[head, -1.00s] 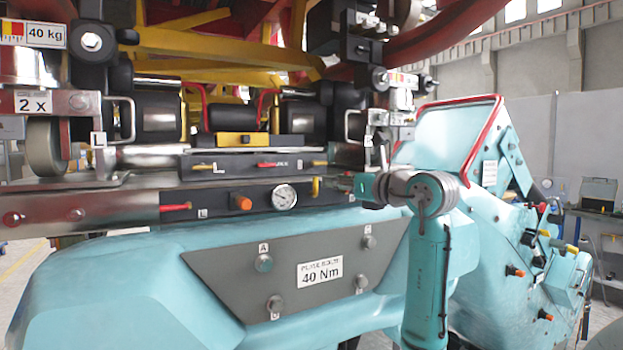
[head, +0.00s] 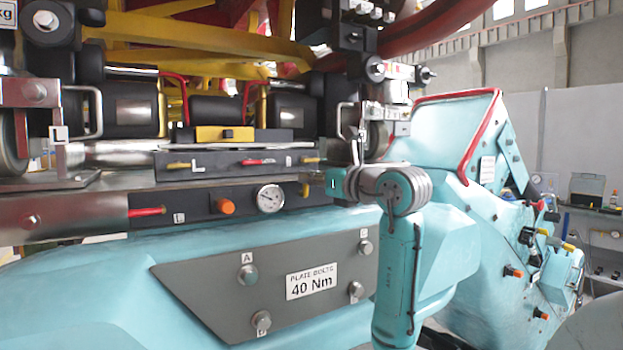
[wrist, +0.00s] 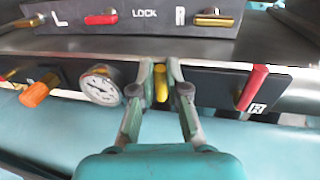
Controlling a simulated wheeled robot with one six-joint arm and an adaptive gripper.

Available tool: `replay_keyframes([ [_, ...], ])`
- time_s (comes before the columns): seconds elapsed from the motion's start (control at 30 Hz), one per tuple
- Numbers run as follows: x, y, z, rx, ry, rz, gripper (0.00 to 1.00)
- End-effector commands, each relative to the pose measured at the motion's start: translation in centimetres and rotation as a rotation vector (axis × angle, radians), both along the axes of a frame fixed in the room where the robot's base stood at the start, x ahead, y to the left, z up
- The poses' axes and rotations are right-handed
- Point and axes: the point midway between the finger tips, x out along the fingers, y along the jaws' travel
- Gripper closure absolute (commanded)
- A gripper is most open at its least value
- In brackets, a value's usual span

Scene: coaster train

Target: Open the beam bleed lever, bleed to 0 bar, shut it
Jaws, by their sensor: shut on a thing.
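The yellow bleed lever (head: 305,189) sits on the dark side panel of the beam, right of the round pressure gauge (head: 270,198). In the wrist view the yellow lever (wrist: 161,84) points roughly up and down, between the two fingers of my gripper (wrist: 161,75). The gripper is shut on it. The gauge (wrist: 101,86) shows just left of the fingers, with a white face; its reading is too small to tell. In the head view the fingertips are hard to make out beside my teal gripper body.
An orange knob (wrist: 39,91) is left of the gauge and a red lever (wrist: 252,88) is on the panel's right, by an R label. Above, a ledge block carries a red LOCK lever (wrist: 101,19) and yellow L and R levers. The bolted grey plate (head: 210,300) lies below.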

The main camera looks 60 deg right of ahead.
Motion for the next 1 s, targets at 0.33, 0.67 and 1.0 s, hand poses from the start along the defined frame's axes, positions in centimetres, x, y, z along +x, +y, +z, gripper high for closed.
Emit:
replay_keyframes([
  [0.33, 0.0, -0.1, 0.0, 0.015, -0.009, 0.0, 1.0],
  [0.67, -0.4, -0.7, -0.2, 0.158, -0.097, 0.0, 1.0],
  [1.0, -1.1, -1.7, -0.8, 0.423, -0.258, -0.001, 1.0],
])
